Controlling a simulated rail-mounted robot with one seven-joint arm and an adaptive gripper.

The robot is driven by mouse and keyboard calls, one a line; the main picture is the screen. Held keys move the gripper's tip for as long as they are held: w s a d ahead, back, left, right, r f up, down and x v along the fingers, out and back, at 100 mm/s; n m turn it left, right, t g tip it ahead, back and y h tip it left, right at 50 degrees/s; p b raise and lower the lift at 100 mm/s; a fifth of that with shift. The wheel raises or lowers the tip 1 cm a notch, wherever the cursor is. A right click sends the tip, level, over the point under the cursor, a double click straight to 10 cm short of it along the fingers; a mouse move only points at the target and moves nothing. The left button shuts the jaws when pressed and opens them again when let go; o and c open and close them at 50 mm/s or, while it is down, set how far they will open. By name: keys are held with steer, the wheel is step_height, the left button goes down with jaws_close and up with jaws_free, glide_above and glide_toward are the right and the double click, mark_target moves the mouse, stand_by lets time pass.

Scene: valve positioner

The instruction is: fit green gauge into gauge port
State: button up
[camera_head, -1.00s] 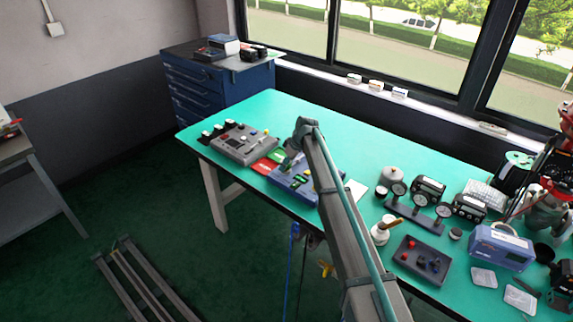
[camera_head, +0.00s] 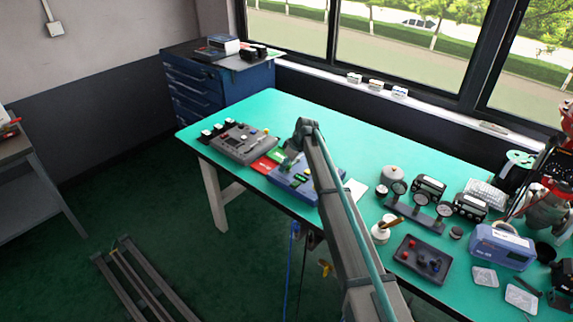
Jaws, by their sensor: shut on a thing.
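My gripper (camera_head: 291,158) hangs at the end of my arm, small and partly blurred, over the left part of the green bench. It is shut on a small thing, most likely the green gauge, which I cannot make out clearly. Just below it stands a blue unit (camera_head: 309,191) with green and yellow parts on top. The gripper is above or at this unit's back left part; I cannot tell whether the held thing touches it. The gauge port is too small to make out, and my arm covers the unit's right side.
A grey panel box (camera_head: 232,148) with knobs stands left of the unit, with a red card (camera_head: 264,164) between them. Right of my arm are a gauge stand (camera_head: 415,215), a dark tray (camera_head: 421,260) and a blue instrument (camera_head: 500,247). The bench's back middle is clear.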

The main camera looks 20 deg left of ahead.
steer(key=shift+f, duration=0.15)
steer(key=o, duration=0.9)
steer(key=p+v, duration=0.2)
steer(key=v, duration=0.9)
stand_by(0.5)
steer(key=shift+r+p, duration=1.2)
steer(key=shift+r, duration=2.3)
